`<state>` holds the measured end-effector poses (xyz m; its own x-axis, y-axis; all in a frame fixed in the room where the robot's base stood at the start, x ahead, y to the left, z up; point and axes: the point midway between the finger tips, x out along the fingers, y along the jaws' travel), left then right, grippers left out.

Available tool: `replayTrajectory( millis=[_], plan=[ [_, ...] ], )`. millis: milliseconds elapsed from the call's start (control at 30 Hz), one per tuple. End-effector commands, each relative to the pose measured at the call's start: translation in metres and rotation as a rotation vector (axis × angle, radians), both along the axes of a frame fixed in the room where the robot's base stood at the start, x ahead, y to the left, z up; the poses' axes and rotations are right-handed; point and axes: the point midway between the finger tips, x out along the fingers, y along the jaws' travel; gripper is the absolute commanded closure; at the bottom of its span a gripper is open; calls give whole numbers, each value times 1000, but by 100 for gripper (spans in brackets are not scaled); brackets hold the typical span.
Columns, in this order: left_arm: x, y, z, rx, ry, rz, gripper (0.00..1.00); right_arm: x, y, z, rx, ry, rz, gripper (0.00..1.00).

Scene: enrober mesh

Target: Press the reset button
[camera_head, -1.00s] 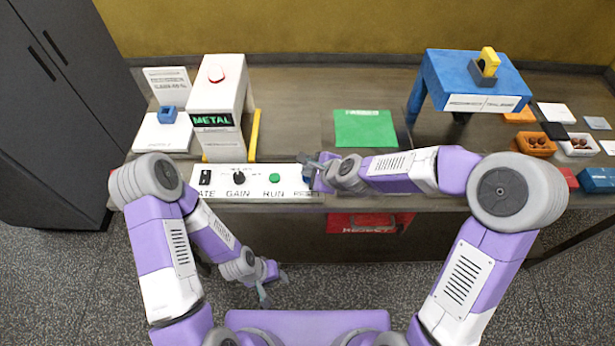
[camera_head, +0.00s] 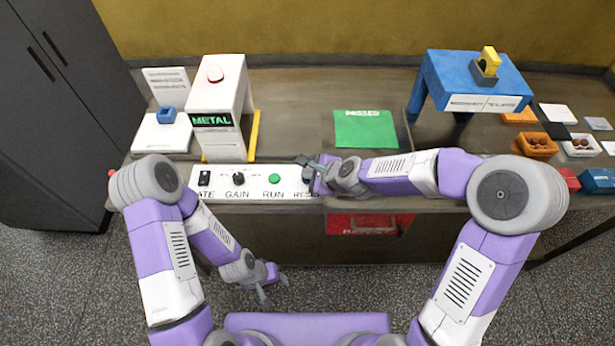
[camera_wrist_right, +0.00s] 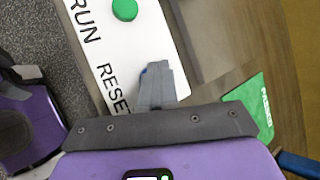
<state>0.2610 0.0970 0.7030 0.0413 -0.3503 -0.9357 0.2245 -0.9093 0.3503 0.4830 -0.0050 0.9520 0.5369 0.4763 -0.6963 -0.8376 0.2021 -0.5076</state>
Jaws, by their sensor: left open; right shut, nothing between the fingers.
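The white control panel (camera_head: 222,190) lies along the front of the bench, with a black switch, a black GAIN knob (camera_head: 238,179) and a green RUN button (camera_head: 274,179). The RESET label (camera_wrist_right: 115,88) is at its right end. The blue reset button (camera_wrist_right: 144,71) shows only as a sliver beside my right fingers in the right wrist view. My right gripper (camera_head: 305,162) is shut and empty, its fingertips over the button; I cannot tell whether they touch it. My left gripper (camera_head: 273,291) is open and empty, low in front of the bench.
The white detector (camera_head: 217,95) with a green METAL display stands behind the panel. A green mat (camera_head: 365,130) lies right of it, and a blue stand (camera_head: 465,75) is farther right. A red reject bin (camera_head: 362,223) is below the bench edge. Small trays are at the far right.

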Motion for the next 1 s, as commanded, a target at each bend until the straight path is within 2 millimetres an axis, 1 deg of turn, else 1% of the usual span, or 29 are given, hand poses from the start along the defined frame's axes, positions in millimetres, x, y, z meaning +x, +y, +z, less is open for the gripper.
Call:
replayTrajectory(
  millis=[267,567,667,900,1000],
  plan=[
    [0,0,-4,0,0,0,57,0,0,-4,0,1,0,100],
    [0,0,-3,0,0,0,57,0,0,-3,0,2,-1,100],
    [0,0,-1,0,0,0,57,0,0,-1,0,2,-1,100],
    [0,0,10,0,0,0,57,0,0,13,-1,1,0,100],
    [0,0,12,0,0,0,57,0,0,15,-1,0,1,100]
  ],
)
